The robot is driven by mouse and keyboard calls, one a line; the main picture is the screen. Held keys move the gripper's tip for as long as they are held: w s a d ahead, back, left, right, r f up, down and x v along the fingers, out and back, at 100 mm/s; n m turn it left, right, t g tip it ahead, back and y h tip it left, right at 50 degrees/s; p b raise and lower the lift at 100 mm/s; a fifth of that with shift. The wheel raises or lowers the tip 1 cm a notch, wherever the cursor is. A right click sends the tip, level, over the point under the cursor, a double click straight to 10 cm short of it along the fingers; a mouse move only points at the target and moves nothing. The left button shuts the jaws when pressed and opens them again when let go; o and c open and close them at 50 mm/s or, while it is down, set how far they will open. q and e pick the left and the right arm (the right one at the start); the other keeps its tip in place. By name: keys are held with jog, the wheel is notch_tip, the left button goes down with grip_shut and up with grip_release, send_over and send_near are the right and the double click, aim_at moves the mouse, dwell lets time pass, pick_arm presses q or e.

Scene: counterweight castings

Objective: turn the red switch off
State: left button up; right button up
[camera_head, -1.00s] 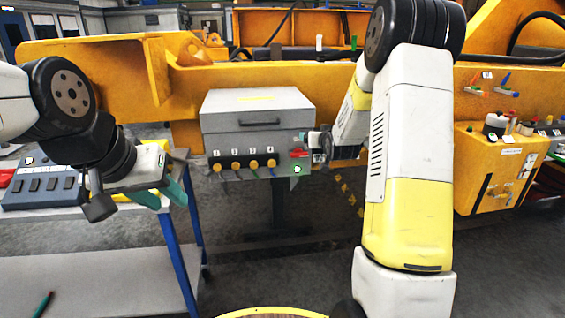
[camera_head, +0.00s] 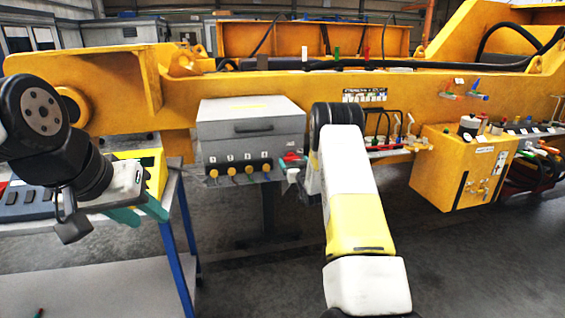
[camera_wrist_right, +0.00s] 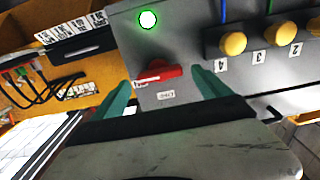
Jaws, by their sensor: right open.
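The red switch (camera_wrist_right: 160,74) is a rotary handle on the front of a grey box (camera_wrist_right: 120,20). In the right wrist view it lies nearly level, with a small unreadable label under it. My right gripper (camera_wrist_right: 163,90) is open, one teal finger on each side of the switch; I cannot tell whether either touches it. In the head view the switch (camera_head: 292,157) shows at the box's lower right, and my right arm hides most of that gripper. My left gripper (camera_head: 140,212) is open and empty at the left, above a table.
A lit green lamp (camera_wrist_right: 148,19) sits on the box face near the switch. Several yellow knobs (camera_head: 250,167) with cables line the box front. A yellow beam (camera_head: 130,95) runs behind. A blue-legged table (camera_head: 100,268) stands left, and a yellow cabinet (camera_head: 435,170) right.

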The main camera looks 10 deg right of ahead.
jog(key=shift+w, duration=0.6)
jog(key=c, duration=1.4)
jog(key=shift+o, duration=0.2)
